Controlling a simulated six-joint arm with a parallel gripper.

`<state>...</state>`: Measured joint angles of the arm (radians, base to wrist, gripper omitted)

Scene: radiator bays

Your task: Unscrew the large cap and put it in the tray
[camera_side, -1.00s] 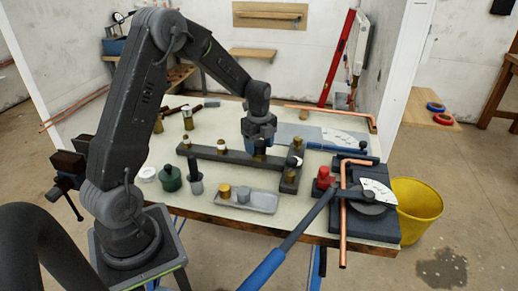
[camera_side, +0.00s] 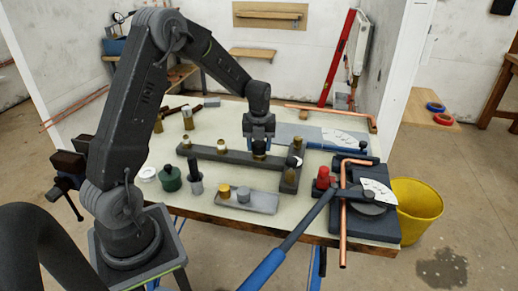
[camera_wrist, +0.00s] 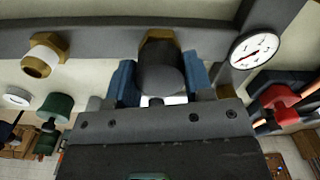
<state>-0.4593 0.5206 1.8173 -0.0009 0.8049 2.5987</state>
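The large cap (camera_wrist: 161,80) is dark and sits on a brass hex fitting (camera_wrist: 158,46) on the dark grey bar in the wrist view. In the side view the cap (camera_side: 259,147) shows under my gripper (camera_side: 259,141). My gripper (camera_wrist: 160,82) points down with one blue finger on each side of the cap. The fingers are very close to it; whether they touch it I cannot tell. The grey tray (camera_side: 262,202) lies nearer the table's front edge, with a brass piece (camera_side: 223,191) and a grey cylinder (camera_side: 243,194) in it.
Other brass fittings (camera_side: 221,146) stand along the bar (camera_side: 205,152). A dial gauge (camera_wrist: 254,50) is right of the cap. A red-topped part (camera_side: 323,178) and a pipe bender (camera_side: 370,210) stand at right. A green pot (camera_side: 170,178) is left of the tray.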

